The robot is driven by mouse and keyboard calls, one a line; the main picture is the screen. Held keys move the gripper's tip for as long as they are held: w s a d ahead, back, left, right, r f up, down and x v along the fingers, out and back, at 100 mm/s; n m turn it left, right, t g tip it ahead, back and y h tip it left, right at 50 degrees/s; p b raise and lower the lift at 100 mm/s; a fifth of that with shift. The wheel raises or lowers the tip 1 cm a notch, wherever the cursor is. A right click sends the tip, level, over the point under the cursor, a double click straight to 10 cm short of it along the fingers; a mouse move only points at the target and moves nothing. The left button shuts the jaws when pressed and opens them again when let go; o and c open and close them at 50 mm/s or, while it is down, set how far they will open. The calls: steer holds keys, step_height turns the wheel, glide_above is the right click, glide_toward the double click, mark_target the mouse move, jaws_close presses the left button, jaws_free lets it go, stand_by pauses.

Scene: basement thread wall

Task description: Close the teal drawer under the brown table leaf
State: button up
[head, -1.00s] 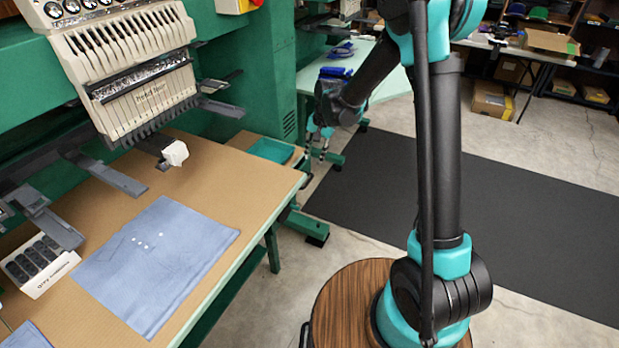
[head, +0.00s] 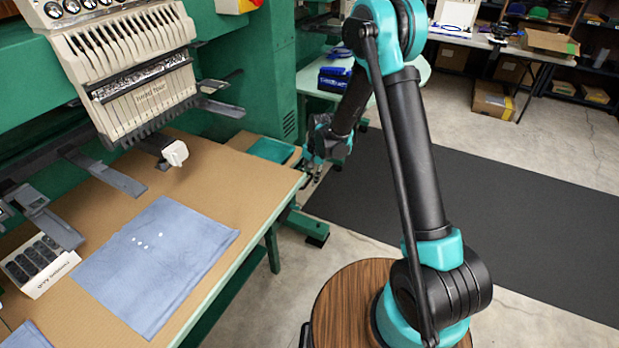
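The brown table leaf (head: 215,185) has a pale green edge and reaches from the left toward the middle. A shallow teal shape (head: 270,149), which may be the drawer, shows at the leaf's far right end beside the green machine body. How far it stands out cannot be told, and no handle can be made out. My gripper (head: 312,170) hangs just right of the teal shape, past the leaf's far corner. It is small and dark here, and its fingers are hard to separate. Whether it touches anything cannot be told.
A green embroidery machine with a cream head (head: 140,75) overhangs the leaf. Blue cloth (head: 155,262) and a box of dark items (head: 40,264) lie on it. A green foot (head: 310,226) stands below. A dark mat (head: 480,205) covers open floor at right.

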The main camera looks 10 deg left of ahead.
jaws_close()
stand_by(0.3)
steer(key=shift+w+a, duration=0.35)
steer(key=shift+a, duration=0.45)
steer(key=shift+w+a, duration=0.3)
steer(key=shift+a, duration=0.5)
jaws_free()
